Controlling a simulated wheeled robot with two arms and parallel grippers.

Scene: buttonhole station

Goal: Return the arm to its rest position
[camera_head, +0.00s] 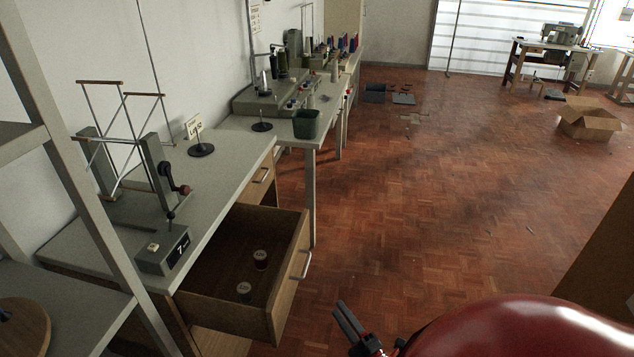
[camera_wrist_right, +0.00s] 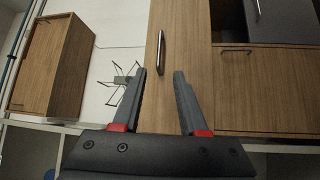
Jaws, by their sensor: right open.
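My right gripper (camera_head: 347,319) shows low in the head view, with its dark fingers over the floor, to the right of the open drawer. In the right wrist view its fingers (camera_wrist_right: 161,98) stand apart with nothing between them. It is clear of the drawer in the head view. My left gripper is in neither view. Most of my right arm is hidden or out of frame.
A wooden drawer (camera_head: 297,272) stands pulled out under the workbench (camera_head: 230,160), with two small round-topped items inside. A winder frame (camera_head: 158,172) stands on the bench. A grey shelf rack (camera_head: 82,200) is at left. An open carton (camera_head: 588,124) lies far right. The middle floor is clear.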

